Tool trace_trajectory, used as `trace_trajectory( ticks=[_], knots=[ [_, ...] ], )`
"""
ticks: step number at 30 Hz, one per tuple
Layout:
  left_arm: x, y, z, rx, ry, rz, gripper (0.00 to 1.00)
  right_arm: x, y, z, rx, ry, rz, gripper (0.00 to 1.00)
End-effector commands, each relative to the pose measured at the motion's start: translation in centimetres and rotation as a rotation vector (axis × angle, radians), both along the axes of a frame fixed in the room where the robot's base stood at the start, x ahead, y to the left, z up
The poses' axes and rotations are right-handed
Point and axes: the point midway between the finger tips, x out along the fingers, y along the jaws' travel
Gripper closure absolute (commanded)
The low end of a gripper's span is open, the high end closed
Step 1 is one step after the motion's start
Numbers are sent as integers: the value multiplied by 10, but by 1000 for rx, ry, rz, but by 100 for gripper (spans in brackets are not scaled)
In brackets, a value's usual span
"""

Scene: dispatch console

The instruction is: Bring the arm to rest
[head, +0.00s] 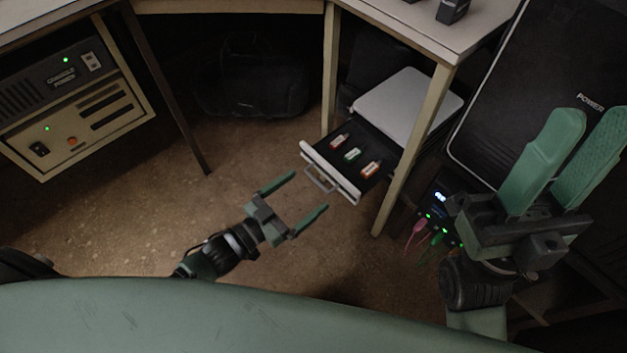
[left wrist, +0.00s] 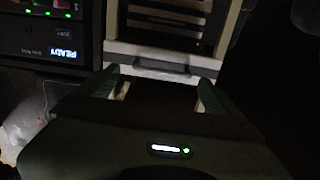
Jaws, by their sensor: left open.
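My left gripper (head: 298,197) is open and empty, above the floor in front of the pulled-out drawer (head: 318,160). Its fingers point toward the drawer, apart from the handle (head: 320,182). In the left wrist view my left gripper (left wrist: 157,85) has its two green fingers spread, with a pale bar (left wrist: 160,56) beyond them. My right gripper (head: 592,112) is large in the right of the head view. Its green fingers stand apart with nothing visible between them.
Several small labelled pieces lie in the drawer, including a green one (head: 352,154). A desk leg (head: 415,150) stands right of it. A lit unit with cables (head: 440,198) is beside my right gripper. A console power cabinet (head: 75,100) is at left. The middle floor is clear.

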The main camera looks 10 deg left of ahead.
Motion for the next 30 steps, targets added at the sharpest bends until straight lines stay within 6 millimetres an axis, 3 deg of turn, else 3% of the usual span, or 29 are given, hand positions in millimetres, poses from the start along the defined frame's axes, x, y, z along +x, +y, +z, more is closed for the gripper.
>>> trace_trajectory(
  ticks=[7,24,27,29,30],
  knots=[
    [-21,15,1,-1,1,-1,4,0,0,7,-1,8,0,64],
    [-22,15,1,-3,-2,-1,4,0,0,7,-1,1,-1,64],
    [-20,8,14,-24,-30,-3,4,0,0,8,-1,-1,-1,64],
    [-19,-1,33,-53,-71,-5,4,0,0,8,-1,0,-1,64],
    [-18,-9,52,-83,-112,-6,4,0,0,8,-1,1,-1,64]
  ],
)
